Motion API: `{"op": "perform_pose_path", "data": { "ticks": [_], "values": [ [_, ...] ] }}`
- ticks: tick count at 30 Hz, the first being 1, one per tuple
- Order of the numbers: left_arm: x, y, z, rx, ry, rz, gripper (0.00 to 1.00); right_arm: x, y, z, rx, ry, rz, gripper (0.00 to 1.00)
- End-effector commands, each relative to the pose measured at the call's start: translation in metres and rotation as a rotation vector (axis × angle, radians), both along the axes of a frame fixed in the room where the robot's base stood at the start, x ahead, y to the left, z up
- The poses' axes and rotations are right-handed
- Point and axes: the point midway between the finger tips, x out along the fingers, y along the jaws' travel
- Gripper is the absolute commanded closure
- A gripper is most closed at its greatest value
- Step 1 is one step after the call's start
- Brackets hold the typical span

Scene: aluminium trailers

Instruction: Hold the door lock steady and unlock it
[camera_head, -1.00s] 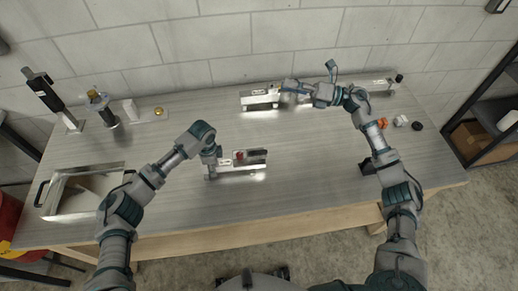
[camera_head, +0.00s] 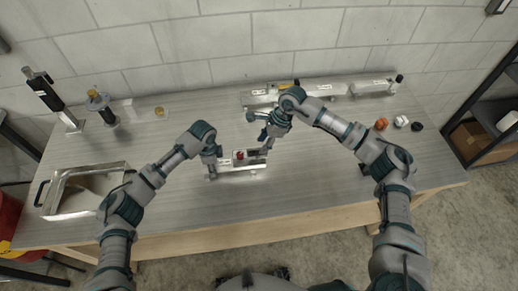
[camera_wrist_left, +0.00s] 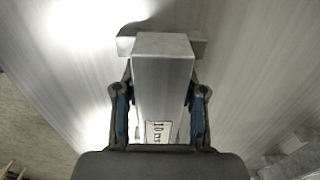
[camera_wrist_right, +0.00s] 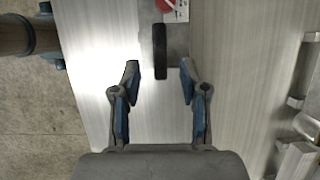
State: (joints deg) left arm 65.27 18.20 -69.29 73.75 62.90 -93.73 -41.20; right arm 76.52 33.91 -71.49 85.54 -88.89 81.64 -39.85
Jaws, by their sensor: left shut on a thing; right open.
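The door lock (camera_head: 228,162) is a silvery metal block on the table's middle, with a red round part (camera_head: 240,155) and a dark handle. My left gripper (camera_head: 212,169) is shut on the lock's left end. In the left wrist view the lock's metal body (camera_wrist_left: 163,85) sits between the blue-padded fingers (camera_wrist_left: 160,115). My right gripper (camera_head: 262,146) is at the lock's right part. In the right wrist view its fingers (camera_wrist_right: 158,85) are open, and the black handle (camera_wrist_right: 160,52) stands ahead, roughly between the tips. The red part (camera_wrist_right: 166,4) is cut off at the top edge.
More metal fixtures (camera_head: 373,88) stand along the back of the table. A metal tray (camera_head: 122,168) is at the left, with black-topped devices (camera_head: 100,107) behind it. Small orange, white and black knobs (camera_head: 381,124) lie at the right. The front middle of the table is clear.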

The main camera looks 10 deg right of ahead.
Motion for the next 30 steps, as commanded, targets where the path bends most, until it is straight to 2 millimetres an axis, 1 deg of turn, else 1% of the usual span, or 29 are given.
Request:
{"op": "perform_pose_path", "data": {
  "ticks": [1, 3, 7, 12, 18, 19, 20, 21, 24, 30],
  "values": [
    [-0.001, 0.0, -0.001, 0.001, 0.003, -0.002, 1.0, -0.001, 0.004, -0.009, 0.001, 0.003, 0.001, 0.56],
    [-0.001, 0.0, -0.001, 0.001, 0.003, -0.002, 1.0, 0.0, 0.009, -0.02, 0.001, 0.002, 0.001, 0.56],
    [-0.001, -0.001, -0.001, 0.0, 0.003, -0.002, 1.0, 0.0, 0.014, -0.033, 0.002, 0.001, -0.001, 0.56],
    [-0.001, -0.001, -0.001, 0.0, 0.003, -0.003, 1.0, 0.0, 0.017, -0.04, 0.002, 0.0, 0.0, 0.56],
    [-0.001, -0.001, -0.002, -0.001, 0.003, -0.003, 1.0, 0.0, 0.017, -0.04, 0.002, -0.001, -0.001, 0.56],
    [-0.001, -0.001, -0.002, -0.001, 0.003, -0.003, 1.0, 0.0, 0.017, -0.04, 0.002, -0.001, -0.001, 0.61],
    [-0.001, -0.001, -0.002, -0.001, 0.003, -0.003, 1.0, 0.0, 0.017, -0.04, 0.002, 0.0, -0.001, 0.69],
    [-0.001, -0.001, -0.002, -0.001, 0.003, -0.003, 1.0, 0.0, 0.017, -0.04, 0.002, 0.0, -0.001, 0.79],
    [-0.001, -0.001, -0.002, -0.001, 0.003, -0.003, 1.0, 0.0, 0.017, -0.04, 0.002, 0.0, -0.001, 1.0],
    [-0.001, -0.001, -0.002, -0.001, 0.003, -0.003, 1.0, 0.001, 0.017, -0.04, 0.002, 0.0, 0.001, 1.0]
  ]
}}
